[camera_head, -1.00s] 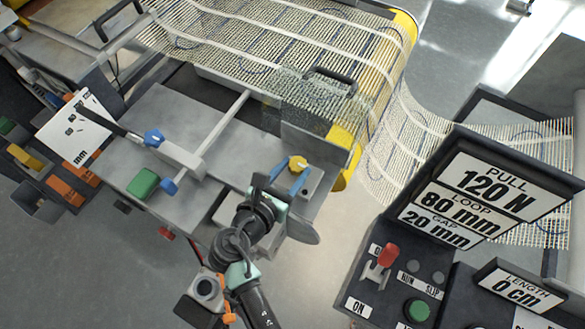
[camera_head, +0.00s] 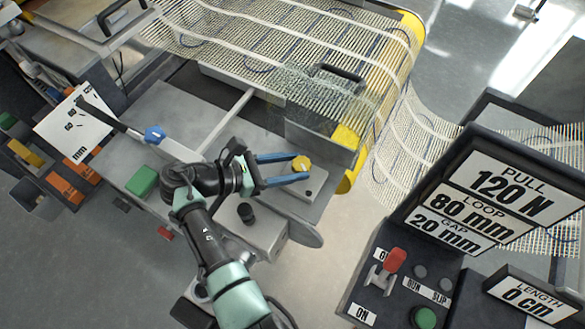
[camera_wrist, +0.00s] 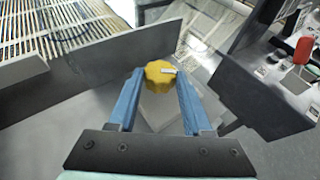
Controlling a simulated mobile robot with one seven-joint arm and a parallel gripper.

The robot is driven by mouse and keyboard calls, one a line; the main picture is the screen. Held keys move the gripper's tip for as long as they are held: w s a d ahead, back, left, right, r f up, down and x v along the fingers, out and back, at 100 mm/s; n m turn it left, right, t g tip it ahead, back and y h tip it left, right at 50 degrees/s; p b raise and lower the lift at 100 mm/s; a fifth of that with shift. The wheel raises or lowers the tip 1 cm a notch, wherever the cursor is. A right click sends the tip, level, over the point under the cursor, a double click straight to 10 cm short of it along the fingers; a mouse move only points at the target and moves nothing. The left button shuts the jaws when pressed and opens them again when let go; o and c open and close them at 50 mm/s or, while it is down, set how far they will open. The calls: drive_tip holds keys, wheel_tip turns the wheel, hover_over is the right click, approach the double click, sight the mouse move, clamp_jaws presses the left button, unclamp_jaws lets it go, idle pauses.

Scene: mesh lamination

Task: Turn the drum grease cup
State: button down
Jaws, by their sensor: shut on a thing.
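The drum grease cup is a yellow lobed knob (camera_head: 301,163) with a white mark on top, on a small grey block on the machine's front plate. It also shows in the wrist view (camera_wrist: 160,73), with its white mark pointing right. My gripper (camera_head: 296,167) has blue fingers that reach it from the left, one on each side. In the wrist view the fingertips (camera_wrist: 158,80) are closed on the knob's sides. The knob's lower side is hidden.
A mesh web (camera_head: 300,50) runs over the yellow-ended drum behind. A clear guard with a black handle (camera_head: 336,76) stands close behind the knob. The control panel (camera_head: 400,290) stands right.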

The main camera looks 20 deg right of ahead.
drive_tip(key=shift+w+f+m+g+b, duration=0.1)
drive_tip(key=shift+w+m+g+b, duration=0.05)
drive_tip(key=shift+m+g+b, duration=0.4)
drive_tip(key=shift+g, duration=0.25)
drive_tip(key=shift+c, duration=1.6)
unclamp_jaws()
drive_tip(key=v, duration=1.3)
drive_tip(key=shift+d, duration=0.1)
